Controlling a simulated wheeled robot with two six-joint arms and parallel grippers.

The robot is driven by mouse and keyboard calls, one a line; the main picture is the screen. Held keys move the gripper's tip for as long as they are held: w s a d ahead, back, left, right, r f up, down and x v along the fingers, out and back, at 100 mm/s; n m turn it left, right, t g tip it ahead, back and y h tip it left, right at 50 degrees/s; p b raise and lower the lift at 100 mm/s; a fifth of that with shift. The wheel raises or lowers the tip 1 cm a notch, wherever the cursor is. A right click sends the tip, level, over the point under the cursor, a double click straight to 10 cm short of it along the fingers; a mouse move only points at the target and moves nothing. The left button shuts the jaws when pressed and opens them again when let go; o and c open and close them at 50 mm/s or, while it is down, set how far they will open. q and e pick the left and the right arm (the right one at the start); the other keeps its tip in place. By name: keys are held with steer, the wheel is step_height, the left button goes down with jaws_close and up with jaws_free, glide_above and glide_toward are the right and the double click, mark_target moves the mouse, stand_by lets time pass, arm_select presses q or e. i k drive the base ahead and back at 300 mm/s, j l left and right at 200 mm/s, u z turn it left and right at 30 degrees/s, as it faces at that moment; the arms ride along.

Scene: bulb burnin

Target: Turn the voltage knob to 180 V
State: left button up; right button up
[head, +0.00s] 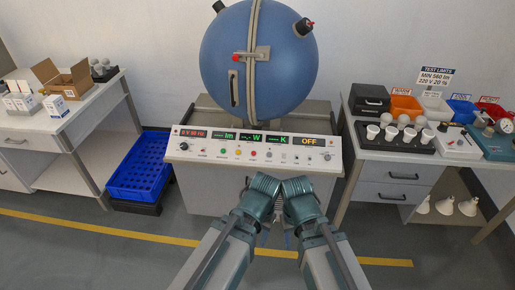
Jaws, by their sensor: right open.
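The control console (240,170) stands ahead with a sloped white panel. Another knob (327,157) sits at the right end. I cannot read which is labelled voltage. My left gripper (263,186) and right gripper (296,186) are side by side in front of the panel's lower middle, apart from both knobs. The right one is open and looks empty. The left one's fingers are not clear.
A large blue sphere (226,55) stands on the console. A left bench (25,125) holds cartons, with a blue crate (139,166) beside it. A right bench (386,170) holds bulbs on a black tray (393,139), colored bins and a limits sign (437,77).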

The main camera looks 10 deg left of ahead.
mark_target(183, 146)
steer(key=i+j, duration=0.25)
steer(key=j, duration=0.15)
steer(key=i+j, duration=0.2)
steer(key=j, duration=0.25)
steer(key=i+j, duration=0.25)
steer(key=j, duration=0.15)
steer(key=j+u, duration=0.05)
